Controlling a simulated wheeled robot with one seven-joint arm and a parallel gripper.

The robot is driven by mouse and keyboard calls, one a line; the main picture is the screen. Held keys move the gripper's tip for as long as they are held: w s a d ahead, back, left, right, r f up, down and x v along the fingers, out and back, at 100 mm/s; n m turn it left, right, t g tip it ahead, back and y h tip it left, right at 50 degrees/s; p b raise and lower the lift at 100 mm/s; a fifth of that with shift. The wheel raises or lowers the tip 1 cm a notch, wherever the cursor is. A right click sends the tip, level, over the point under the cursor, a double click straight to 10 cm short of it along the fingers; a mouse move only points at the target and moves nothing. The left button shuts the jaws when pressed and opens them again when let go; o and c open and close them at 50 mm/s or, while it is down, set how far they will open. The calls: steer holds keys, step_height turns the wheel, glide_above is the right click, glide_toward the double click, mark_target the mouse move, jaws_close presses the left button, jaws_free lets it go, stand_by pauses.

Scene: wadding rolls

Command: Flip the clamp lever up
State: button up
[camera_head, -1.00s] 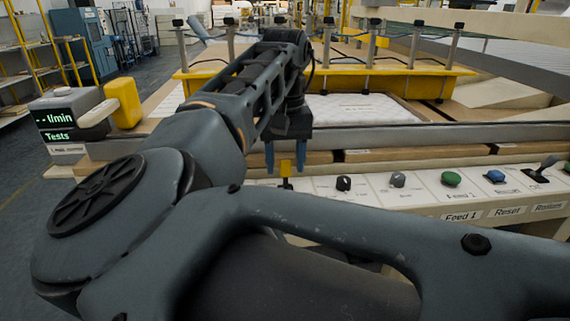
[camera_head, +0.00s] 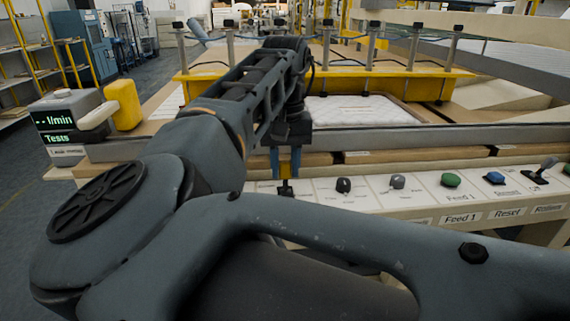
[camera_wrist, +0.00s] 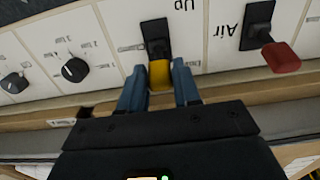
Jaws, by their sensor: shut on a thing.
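The clamp lever (camera_wrist: 160,74) has a yellow handle on a black base, beside the label "Up" in the wrist view. My gripper (camera_wrist: 160,88) has its two blue fingers on either side of the yellow handle and is shut on it. In the head view, my gripper (camera_head: 286,164) points down at the left part of the control panel (camera_head: 365,190). The black lever base (camera_head: 286,189) shows just below the fingers there, while the yellow handle is mostly hidden.
A lever with a red handle (camera_wrist: 281,57), labelled "Air", stands close beside the clamp lever. Black knobs (camera_wrist: 75,69) sit on the other side. A green button (camera_head: 451,180) and a blue button (camera_head: 495,177) are farther right on the panel.

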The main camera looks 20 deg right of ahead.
mark_target(286, 183)
steer(key=shift+s, duration=0.15)
steer(key=shift+s+a+r+t+p, duration=0.1)
steer(key=shift+s+t+p, duration=0.15)
steer(key=shift+t+p, duration=0.25)
steer(key=shift+s+a+t+h, duration=0.15)
steer(key=shift+s+t+h, duration=0.45)
steer(key=shift+t, duration=0.5)
steer(key=shift+s+a+f+t+h+b, duration=0.25)
steer(key=shift+s+t+b, duration=0.25)
steer(key=shift+t+b, duration=0.4)
steer(key=shift+s+a+f+t+h+b, duration=0.15)
steer(key=shift+s+t+h+b, duration=0.4)
steer(key=shift+t, duration=0.55)
steer(key=shift+r, duration=0.1)
steer(key=o, duration=1)
steer(key=shift+c, duration=0.2)
steer(key=shift+r, duration=0.1)
steer(key=p+v, duration=0.1)
steer(key=v, duration=0.6)
steer(key=shift+s+r, duration=0.2)
steer(key=shift+s, duration=0.05)
